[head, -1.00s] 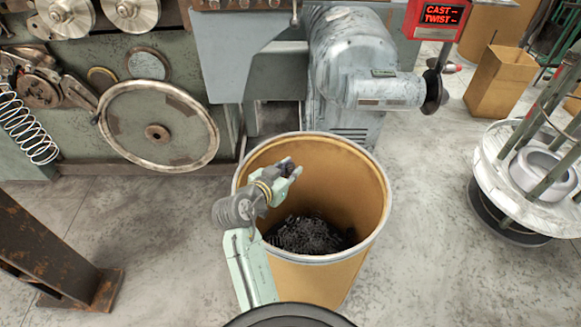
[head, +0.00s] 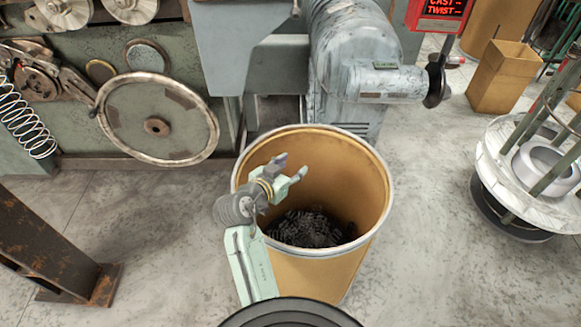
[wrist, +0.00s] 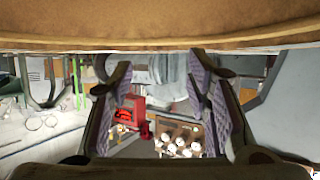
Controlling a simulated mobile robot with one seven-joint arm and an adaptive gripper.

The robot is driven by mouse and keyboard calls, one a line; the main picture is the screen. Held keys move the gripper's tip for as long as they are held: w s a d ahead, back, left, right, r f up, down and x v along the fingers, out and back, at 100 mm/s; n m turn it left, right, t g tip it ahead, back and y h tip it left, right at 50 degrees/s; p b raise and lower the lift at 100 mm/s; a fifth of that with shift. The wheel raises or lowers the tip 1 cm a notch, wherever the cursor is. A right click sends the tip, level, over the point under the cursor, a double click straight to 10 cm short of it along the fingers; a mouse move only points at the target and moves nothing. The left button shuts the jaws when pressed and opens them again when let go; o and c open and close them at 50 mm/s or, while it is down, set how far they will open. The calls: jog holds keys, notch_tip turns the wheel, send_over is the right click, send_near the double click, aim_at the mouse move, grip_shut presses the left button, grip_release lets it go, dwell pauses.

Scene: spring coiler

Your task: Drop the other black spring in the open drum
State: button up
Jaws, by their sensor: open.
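The open drum (head: 377,190) is a brown fibre drum with a pale metal rim, standing upright in the middle of the head view. A pile of black springs (head: 315,229) lies on its floor; single springs are hard to tell apart. My gripper (head: 291,167) is over the left part of the drum's mouth, with its jaws apart and nothing visible between them. In the wrist view my gripper (wrist: 160,105) shows two spread grey fingers with an empty gap. The drum's brown wall and rim (wrist: 160,45) cross the top of that view.
A grey machine housing (head: 352,75) stands just behind the drum. A large handwheel (head: 157,127) is at the left, and a rusty post (head: 50,245) at the front left. A round rack (head: 500,165) and a cardboard box (head: 500,80) are at the right. Floor is clear between.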

jog(key=shift+s, duration=0.1)
jog(key=v, duration=1.2)
